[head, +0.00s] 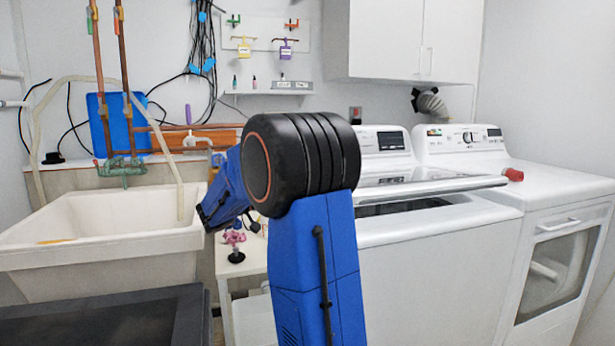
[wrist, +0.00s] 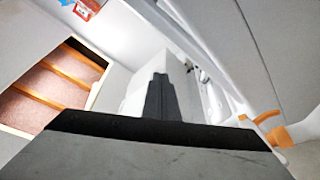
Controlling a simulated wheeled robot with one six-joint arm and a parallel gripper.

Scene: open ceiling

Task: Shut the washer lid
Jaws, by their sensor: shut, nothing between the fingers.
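The white top-load washer (head: 400,262) stands right of centre in the head view. Its lid (head: 430,187) is partly raised at a low angle, with a dark gap showing between it and the tub opening (head: 405,207). My blue arm hides the left part of the washer and lid. My gripper (wrist: 160,95) shows in the wrist view with its dark fingers together and nothing between them. In the head view my forearm points away to the left of the washer, and the fingertips cannot be made out. I cannot make out the lid in the wrist view.
A white dryer (head: 560,215) stands right of the washer, with a small red object (head: 513,174) on top. A utility sink (head: 110,245) is at left. A small white stand (head: 240,262) with a pink-handled valve is between. Wall cabinets (head: 400,40) hang above the machines.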

